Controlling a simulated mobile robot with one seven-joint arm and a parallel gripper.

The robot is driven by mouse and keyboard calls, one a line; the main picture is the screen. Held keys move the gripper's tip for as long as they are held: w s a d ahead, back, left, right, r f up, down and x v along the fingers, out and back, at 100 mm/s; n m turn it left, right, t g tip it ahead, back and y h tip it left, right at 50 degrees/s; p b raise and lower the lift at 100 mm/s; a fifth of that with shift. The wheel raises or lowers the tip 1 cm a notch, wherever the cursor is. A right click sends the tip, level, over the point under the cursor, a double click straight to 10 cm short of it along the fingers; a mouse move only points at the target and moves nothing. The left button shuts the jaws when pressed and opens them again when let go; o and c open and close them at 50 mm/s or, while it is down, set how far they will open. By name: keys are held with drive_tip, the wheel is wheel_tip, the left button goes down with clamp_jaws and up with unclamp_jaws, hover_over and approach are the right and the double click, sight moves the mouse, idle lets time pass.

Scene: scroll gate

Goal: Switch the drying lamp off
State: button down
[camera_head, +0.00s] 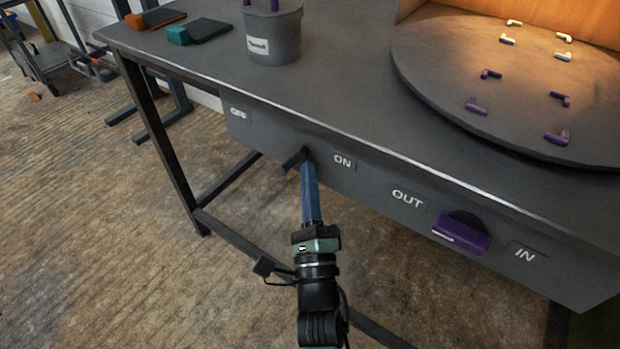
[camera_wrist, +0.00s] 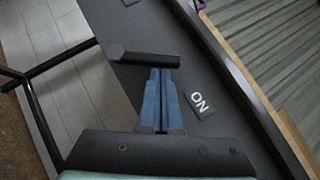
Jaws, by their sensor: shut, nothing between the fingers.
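A black switch handle (camera_head: 293,159) sticks out of the grey front panel between the OFF label (camera_head: 238,114) and the ON label (camera_head: 343,160), nearer ON. In the wrist view the handle (camera_wrist: 140,57) lies across the tips of my blue fingers. My gripper (camera_head: 308,168) is shut and empty, its tips at the handle; I cannot tell whether they touch it. My gripper also shows in the wrist view (camera_wrist: 160,76), with the ON label (camera_wrist: 199,102) to its right. The lamp itself is out of view, but warm light falls on the back right.
A purple handle (camera_head: 460,235) sits between OUT and IN on the same panel. Above, the tabletop (camera_head: 345,80) holds a grey bucket (camera_head: 272,40) and a round turntable (camera_head: 440,92) with several small white and purple pieces. The floor left of the table is mostly open.

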drive_tip(key=shift+r+p, duration=0.2)
drive_tip(key=shift+p, duration=0.3)
drive_tip(key=shift+a+n+p, duration=0.1)
drive_tip(key=shift+n+p, duration=0.2)
drive_tip(key=shift+p, duration=0.35)
